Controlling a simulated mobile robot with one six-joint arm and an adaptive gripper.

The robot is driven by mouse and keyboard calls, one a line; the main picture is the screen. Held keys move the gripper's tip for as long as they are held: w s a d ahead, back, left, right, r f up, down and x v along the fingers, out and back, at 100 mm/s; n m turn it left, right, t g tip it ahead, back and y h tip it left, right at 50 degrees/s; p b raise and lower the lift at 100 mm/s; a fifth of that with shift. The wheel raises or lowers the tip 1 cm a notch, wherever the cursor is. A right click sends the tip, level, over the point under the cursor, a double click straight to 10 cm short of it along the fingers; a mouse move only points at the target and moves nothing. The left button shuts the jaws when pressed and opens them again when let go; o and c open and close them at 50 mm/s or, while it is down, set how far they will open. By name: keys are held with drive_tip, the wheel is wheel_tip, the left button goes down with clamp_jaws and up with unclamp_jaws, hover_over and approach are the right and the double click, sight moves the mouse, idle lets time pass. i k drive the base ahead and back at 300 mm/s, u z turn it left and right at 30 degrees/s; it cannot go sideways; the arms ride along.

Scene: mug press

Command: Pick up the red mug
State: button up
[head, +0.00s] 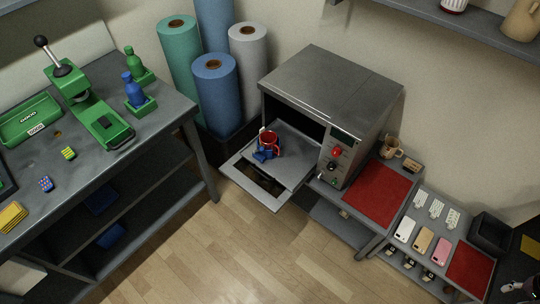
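The red mug (270,139) is on a grey tray (292,172) at the open front of a metal oven (331,88), near the middle of the head view. The mug looks red with some white on its left side. A small blue piece (263,155) is against its lower front and hides part of it; I cannot tell whether the two are joined.
The open oven door frame (255,188) juts out over the wooden floor. A red mat (377,192) and a tan mug (389,147) are to the right. A workbench with a green press (84,97) is at left. The floor between is clear.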

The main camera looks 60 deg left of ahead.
sight(269, 138)
drive_tip(key=k, duration=1.85)
drive_tip(key=u, duration=2)
drive_tip(key=i, duration=0.85)
drive_tip(key=z, duration=0.2)
